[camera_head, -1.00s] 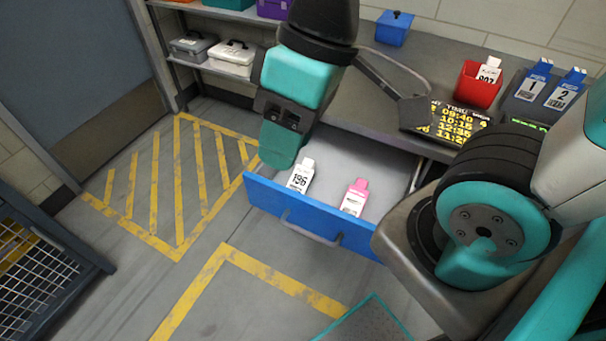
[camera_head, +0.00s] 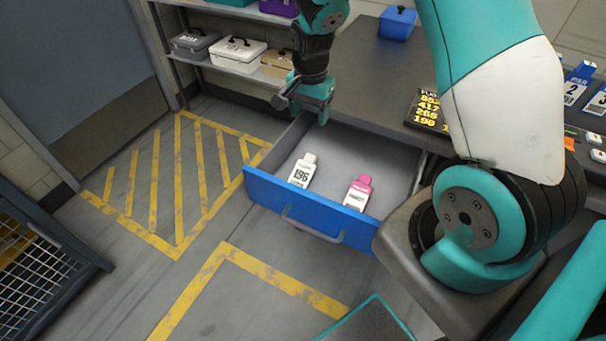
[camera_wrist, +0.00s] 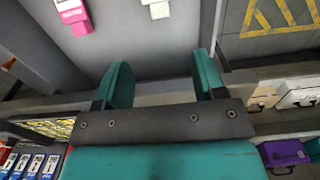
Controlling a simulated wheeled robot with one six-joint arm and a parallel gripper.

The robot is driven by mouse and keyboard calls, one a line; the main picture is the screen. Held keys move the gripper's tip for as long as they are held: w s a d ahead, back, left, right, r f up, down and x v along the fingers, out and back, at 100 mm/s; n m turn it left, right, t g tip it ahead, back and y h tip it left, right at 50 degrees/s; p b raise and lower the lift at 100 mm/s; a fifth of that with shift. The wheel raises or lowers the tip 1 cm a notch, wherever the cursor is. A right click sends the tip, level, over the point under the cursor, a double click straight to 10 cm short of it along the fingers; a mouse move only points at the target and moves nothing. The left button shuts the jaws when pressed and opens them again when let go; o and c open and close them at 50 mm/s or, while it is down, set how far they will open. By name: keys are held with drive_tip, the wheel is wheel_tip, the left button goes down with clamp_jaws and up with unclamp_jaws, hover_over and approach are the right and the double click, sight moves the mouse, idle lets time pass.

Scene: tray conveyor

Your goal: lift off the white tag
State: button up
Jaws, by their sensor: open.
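The white tag (camera_head: 302,171), marked 196, lies in the open blue-fronted drawer (camera_head: 292,207), toward its left side. A pink-topped tag (camera_head: 358,192) lies to its right in the same drawer. My gripper (camera_head: 296,106) is above the back left corner of the drawer, apart from both tags. In the wrist view my gripper (camera_wrist: 164,80) shows two teal fingers spread apart with nothing between them. The white tag (camera_wrist: 157,8) is at the top edge there, partly cut off, and the pink tag (camera_wrist: 76,18) is at upper left.
A grey counter (camera_head: 365,75) stands behind and above the drawer, with a blue box (camera_head: 397,22) and a dark number board (camera_head: 427,110) on it. A shelf at back left holds a white case (camera_head: 238,52) and a grey case (camera_head: 194,43). The striped floor left of the drawer is clear.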

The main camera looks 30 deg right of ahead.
hover_over(309, 158)
wheel_tip(309, 158, down, 11)
drive_tip(key=shift+s+a, duration=0.1)
drive_tip(key=shift+d+f+p, duration=0.2)
drive_tip(key=shift+f+p, duration=0.4)
drive_tip(key=shift+f, duration=2.15)
drive_tip(key=shift+c, duration=0.5)
drive_tip(key=c, duration=0.4)
drive_tip(key=shift+c, duration=0.2)
drive_tip(key=shift+r, duration=0.15)
wheel_tip(309, 158, up, 20)
